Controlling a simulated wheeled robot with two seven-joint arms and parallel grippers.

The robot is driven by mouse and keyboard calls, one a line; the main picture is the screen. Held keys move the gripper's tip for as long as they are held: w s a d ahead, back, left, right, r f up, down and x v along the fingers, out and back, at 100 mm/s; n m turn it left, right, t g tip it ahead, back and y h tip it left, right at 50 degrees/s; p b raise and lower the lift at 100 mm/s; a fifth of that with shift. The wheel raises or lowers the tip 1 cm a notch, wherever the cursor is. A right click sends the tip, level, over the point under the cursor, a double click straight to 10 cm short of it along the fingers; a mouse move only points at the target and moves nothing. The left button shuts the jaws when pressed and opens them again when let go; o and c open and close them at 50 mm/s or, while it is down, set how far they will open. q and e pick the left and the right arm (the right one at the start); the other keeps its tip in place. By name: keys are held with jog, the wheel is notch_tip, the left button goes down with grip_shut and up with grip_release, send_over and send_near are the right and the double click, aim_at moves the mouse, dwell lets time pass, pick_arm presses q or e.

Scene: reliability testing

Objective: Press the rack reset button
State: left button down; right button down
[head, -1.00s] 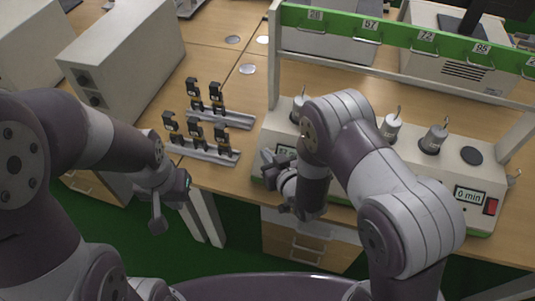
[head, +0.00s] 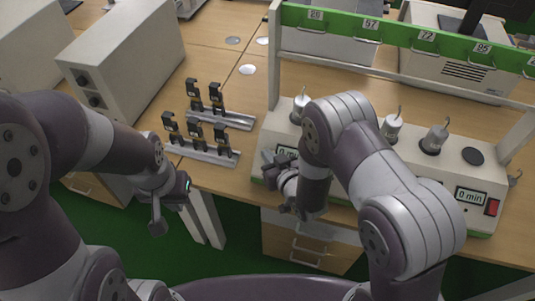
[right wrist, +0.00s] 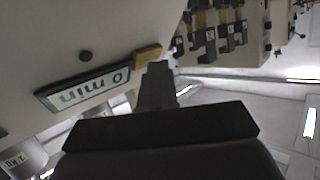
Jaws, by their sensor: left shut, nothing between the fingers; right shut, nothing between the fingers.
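The rack (head: 464,171) is a white box with a green frame at the right of the head view. One "0 min" display (head: 472,197) has a red button (head: 492,207) beside it at the right end. Another "0 min" display (head: 287,152) is at the left end. The right wrist view shows a "0 min" display (right wrist: 85,90) upside down with a yellow button (right wrist: 147,53) beside it. My right gripper (right wrist: 157,70) is shut, its tip just at or below the yellow button; contact cannot be told. My left gripper (head: 157,226) is shut and empty, left of the rack over the floor.
Metal rails (head: 202,152) with several black clips stand left of the rack. A grey box (head: 125,60) stands further left. Several hooked weights (head: 433,139) sit on the rack's top, under the green bar (head: 410,38). A drawer unit (head: 312,243) is below.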

jog(key=shift+s+a+r+p, duration=0.1)
jog(key=shift+s+r+p, duration=0.3)
jog(key=shift+r+p, duration=0.15)
jog(key=shift+s, duration=0.15)
jog(key=shift+r, duration=0.1)
jog(key=shift+s+a+r+p, duration=0.2)
jog(key=shift+s+r+p, duration=0.1)
jog(key=shift+r+p, duration=0.25)
jog(key=s+r+p, duration=0.2)
jog(key=shift+s+a+r, duration=0.25)
jog(key=shift+s+a, duration=0.05)
jog(key=shift+a, duration=0.1)
